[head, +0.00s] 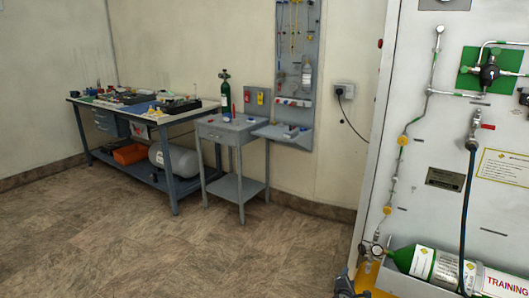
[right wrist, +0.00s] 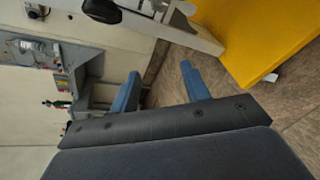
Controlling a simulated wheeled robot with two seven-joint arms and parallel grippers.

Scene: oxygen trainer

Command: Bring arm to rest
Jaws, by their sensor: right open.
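My right gripper (right wrist: 160,73) shows in the right wrist view, with its two blue fingers spread apart. Nothing is between the fingers; the floor and the far wall show through the gap. In the head view I cannot make out the right gripper clearly. My left gripper is in neither view. The white trainer panel (head: 420,150) stands at the right of the head view, with a green and white cylinder (head: 440,268) labelled TRAINING low on it.
A long workbench (head: 188,115) and a small grey table (head: 222,132) with a dark green bottle (head: 225,95) stand by the back wall. In the right wrist view, a yellow surface (right wrist: 255,35) lies beyond the fingers at upper right. The floor (head: 150,245) at front left is clear.

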